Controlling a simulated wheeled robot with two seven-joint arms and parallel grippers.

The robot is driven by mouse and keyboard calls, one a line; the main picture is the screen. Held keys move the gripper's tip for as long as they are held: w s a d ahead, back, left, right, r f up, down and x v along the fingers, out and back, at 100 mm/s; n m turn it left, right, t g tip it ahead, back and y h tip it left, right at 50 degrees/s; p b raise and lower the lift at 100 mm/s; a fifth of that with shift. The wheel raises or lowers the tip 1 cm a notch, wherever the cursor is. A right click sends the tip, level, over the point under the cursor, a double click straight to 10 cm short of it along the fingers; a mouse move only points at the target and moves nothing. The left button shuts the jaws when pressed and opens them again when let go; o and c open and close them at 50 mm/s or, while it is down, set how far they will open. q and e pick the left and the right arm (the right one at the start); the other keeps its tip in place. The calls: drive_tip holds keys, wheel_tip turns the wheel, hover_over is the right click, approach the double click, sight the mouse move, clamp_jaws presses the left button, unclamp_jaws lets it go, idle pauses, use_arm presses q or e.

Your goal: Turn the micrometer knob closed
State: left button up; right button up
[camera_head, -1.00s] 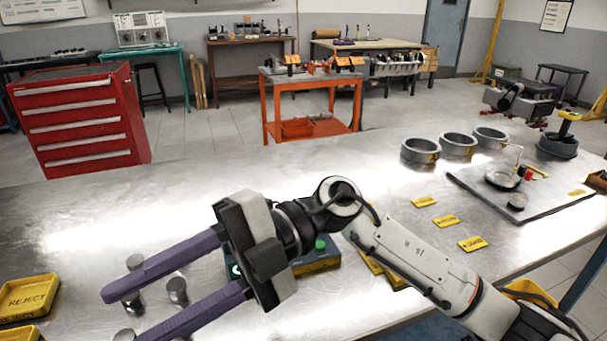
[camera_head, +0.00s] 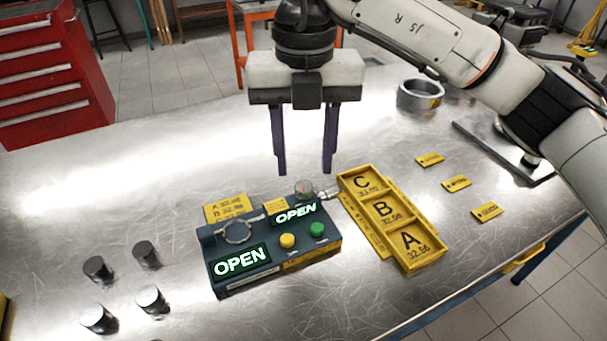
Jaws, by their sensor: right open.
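The micrometer station (camera_head: 222,283) is a dark box on the steel table, with two lit displays reading OPEN and a yellow and a green button. The micrometer's round frame (camera_head: 238,231) stands at its left back. A small round knob (camera_head: 304,188) shows at its right back, beside a silver rod end (camera_head: 328,194). My right gripper (camera_head: 304,170) points down with its two purple fingers spread, just behind or above the knob. Nothing is between the fingers that I can make out, and I cannot tell whether they touch the knob. My left gripper is out of view.
A yellow tray (camera_head: 427,262) marked A, B and C lies right of the station. Several metal cylinders (camera_head: 151,299) stand at the left front. Yellow tags (camera_head: 456,183) and a grey ring (camera_head: 420,94) lie to the right. The table's left back is clear.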

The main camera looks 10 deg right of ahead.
sight(304, 186)
drive_tip(key=shift+f, duration=2.35)
drive_tip(key=shift+c, duration=0.2)
clamp_jaws()
